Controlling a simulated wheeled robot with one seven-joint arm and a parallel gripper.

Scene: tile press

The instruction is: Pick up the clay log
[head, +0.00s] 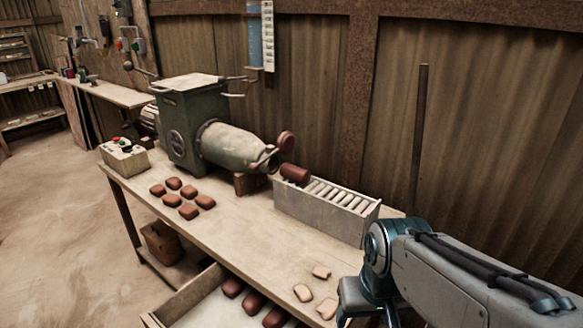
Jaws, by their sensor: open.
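The clay log (295,174) is a short reddish-brown cylinder. It lies at the left end of the pale roller tray (318,221), just in front of the mouth of the green extruder (226,146). My gripper (366,318) is at the bottom edge of the picture, right of centre, partly cut off. It is open, points down, and is well apart from the log, nearer to me and to the right. I see nothing between its fingers, though their tips are out of the picture.
Several reddish-brown blocks (182,193) lie on the table (228,232) left of the tray. A few pale clay pieces (303,292) lie near my gripper. A control box (124,158) stands at the left end. More blocks lie in a tray (190,312) below. An upright rod (420,140) stands behind.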

